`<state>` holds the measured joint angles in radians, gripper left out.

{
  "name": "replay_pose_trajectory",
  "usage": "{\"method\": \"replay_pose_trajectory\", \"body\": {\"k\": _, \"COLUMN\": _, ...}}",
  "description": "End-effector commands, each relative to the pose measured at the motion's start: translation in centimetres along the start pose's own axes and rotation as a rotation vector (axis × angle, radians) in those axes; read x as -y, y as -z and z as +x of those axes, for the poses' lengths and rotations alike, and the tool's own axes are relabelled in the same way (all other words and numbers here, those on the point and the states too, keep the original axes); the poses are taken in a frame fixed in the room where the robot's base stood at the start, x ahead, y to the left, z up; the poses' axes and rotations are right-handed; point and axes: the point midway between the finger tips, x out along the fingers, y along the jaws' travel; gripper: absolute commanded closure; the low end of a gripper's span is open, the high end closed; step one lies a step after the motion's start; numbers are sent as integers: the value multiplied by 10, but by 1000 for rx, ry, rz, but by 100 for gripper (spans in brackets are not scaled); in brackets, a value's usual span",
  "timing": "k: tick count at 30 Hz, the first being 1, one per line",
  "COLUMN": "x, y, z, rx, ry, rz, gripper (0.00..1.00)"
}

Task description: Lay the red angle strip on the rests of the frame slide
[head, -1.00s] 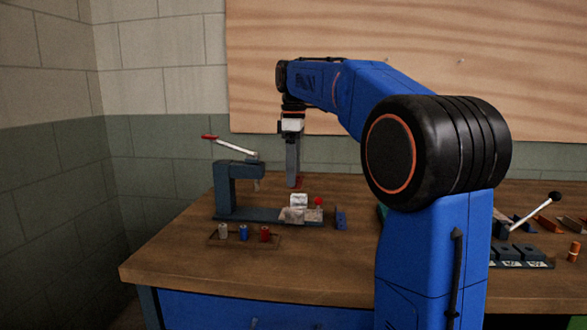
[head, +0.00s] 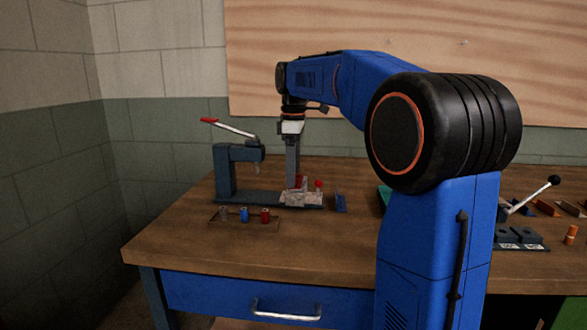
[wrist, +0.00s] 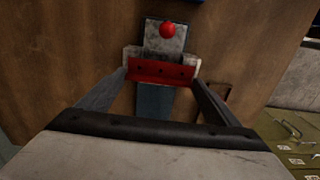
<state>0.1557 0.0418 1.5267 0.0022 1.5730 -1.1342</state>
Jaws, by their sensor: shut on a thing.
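The red angle strip (wrist: 160,72) lies across between my fingertips in the wrist view, with small dark holes along it. My gripper (wrist: 161,75) is shut on the strip, one finger at each end. The strip is at the frame slide (wrist: 165,38), a pale metal piece with a red knob (wrist: 168,30). I cannot tell whether the strip touches the rests. In the head view my gripper (head: 293,184) points down at the slide (head: 302,199), and a little red shows beside the fingers.
A lever press (head: 226,172) with a red-tipped handle stands left of my gripper. In front, several small cylinders (head: 244,215) stand in a shallow tray. A blue piece (head: 340,203) is right of the slide. A second lever tool (head: 530,205) stands at the far right. The bench front is clear.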

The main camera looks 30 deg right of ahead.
Motion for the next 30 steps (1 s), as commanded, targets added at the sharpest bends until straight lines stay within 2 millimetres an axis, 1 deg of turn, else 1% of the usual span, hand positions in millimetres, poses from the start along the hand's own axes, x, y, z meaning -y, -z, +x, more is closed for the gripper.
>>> {"method": "replay_pose_trajectory", "body": {"k": 17, "x": 0, "y": 0, "z": 0, "rx": 0, "ry": 0, "rz": 0, "gripper": 36}}
{"method": "replay_pose_trajectory", "body": {"k": 30, "x": 0, "y": 0, "z": 7, "rx": 0, "ry": 0, "rz": 0, "gripper": 36}}
